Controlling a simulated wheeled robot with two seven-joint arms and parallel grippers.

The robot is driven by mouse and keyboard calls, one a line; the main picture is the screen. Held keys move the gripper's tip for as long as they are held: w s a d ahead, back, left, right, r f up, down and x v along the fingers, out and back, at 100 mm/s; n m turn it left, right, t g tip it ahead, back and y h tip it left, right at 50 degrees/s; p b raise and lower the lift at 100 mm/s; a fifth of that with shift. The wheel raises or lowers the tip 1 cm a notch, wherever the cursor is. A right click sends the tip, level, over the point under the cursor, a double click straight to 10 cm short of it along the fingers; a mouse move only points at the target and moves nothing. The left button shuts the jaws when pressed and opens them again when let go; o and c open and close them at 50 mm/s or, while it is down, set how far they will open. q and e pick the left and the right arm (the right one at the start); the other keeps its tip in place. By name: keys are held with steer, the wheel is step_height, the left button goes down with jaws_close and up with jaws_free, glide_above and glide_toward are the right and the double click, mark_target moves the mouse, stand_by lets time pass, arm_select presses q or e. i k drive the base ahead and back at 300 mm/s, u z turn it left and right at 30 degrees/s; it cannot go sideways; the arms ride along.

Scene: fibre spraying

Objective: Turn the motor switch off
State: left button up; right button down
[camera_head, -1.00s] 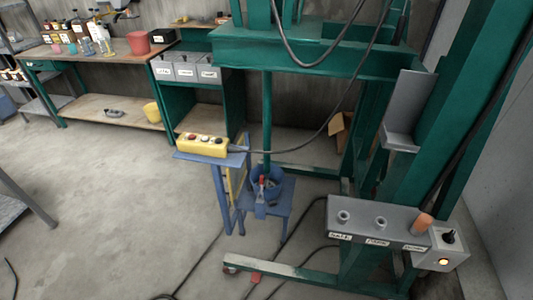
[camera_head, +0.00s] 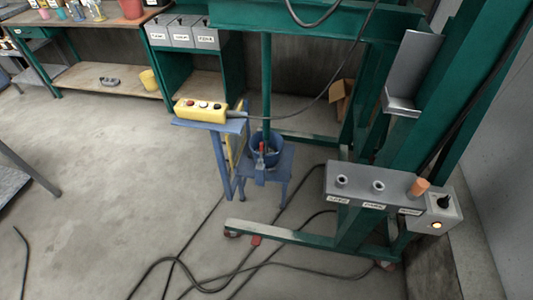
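A light grey switch box (camera_head: 435,215) is fixed at the right end of a grey holder on the green frame. It has a black rotary knob (camera_head: 443,201) on top and a lit yellow lamp (camera_head: 436,225) below it. I cannot read the knob's marking. Neither of my grippers shows in the head view.
The grey holder (camera_head: 352,187) has labelled sockets and an orange cylinder (camera_head: 419,187). A yellow button box (camera_head: 201,111) sits on a blue stand (camera_head: 227,175). Cables (camera_head: 180,262) lie on the floor at the front. A workbench (camera_head: 110,80) stands back left. The floor at left is open.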

mark_target(443, 202)
steer(key=z, duration=1)
